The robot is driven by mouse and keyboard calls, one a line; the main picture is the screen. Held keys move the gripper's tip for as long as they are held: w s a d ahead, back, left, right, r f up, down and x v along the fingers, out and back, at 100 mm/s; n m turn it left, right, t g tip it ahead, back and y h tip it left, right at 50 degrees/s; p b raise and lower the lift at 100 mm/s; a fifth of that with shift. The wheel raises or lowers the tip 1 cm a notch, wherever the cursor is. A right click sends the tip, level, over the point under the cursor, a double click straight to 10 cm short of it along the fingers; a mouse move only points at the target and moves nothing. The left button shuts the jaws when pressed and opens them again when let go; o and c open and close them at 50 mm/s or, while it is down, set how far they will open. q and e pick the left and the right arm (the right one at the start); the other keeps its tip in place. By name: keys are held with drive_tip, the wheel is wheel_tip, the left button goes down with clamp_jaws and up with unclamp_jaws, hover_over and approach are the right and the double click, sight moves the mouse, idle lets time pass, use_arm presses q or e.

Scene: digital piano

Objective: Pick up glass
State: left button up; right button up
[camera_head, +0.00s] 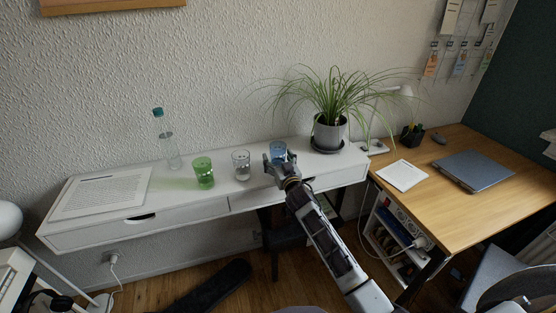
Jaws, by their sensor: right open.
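Three glasses stand upright in a row on the narrow white desk (105,217): a green glass (203,173), a clear glass (241,166) and a blue glass (278,150). My right gripper (272,163) is open at the front of the blue glass, with its fingers covering the glass's lower part. I cannot tell whether the fingers touch the glass. My left gripper is not in view.
A clear bottle with a teal cap (168,145) and printed sheets (103,191) are to the left. A potted plant (328,131) stands close to the right of the blue glass. A wooden desk (471,217) with a closed laptop (474,169) adjoins on the right.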

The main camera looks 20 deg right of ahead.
sight(280, 156)
drive_tip(key=c, duration=1.3)
drive_tip(key=shift+o, duration=0.2)
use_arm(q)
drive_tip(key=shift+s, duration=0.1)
use_arm(e)
drive_tip(key=shift+r, duration=0.3)
drive_tip(key=shift+r, duration=0.5)
drive_tip(key=shift+r+p, duration=0.3)
drive_tip(key=shift+r, duration=0.45)
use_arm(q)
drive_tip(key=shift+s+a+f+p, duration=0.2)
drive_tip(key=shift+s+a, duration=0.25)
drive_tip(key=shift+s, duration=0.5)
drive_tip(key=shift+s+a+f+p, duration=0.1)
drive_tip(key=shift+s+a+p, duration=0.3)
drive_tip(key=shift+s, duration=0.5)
use_arm(e)
wheel_tip(280, 156, up, 7)
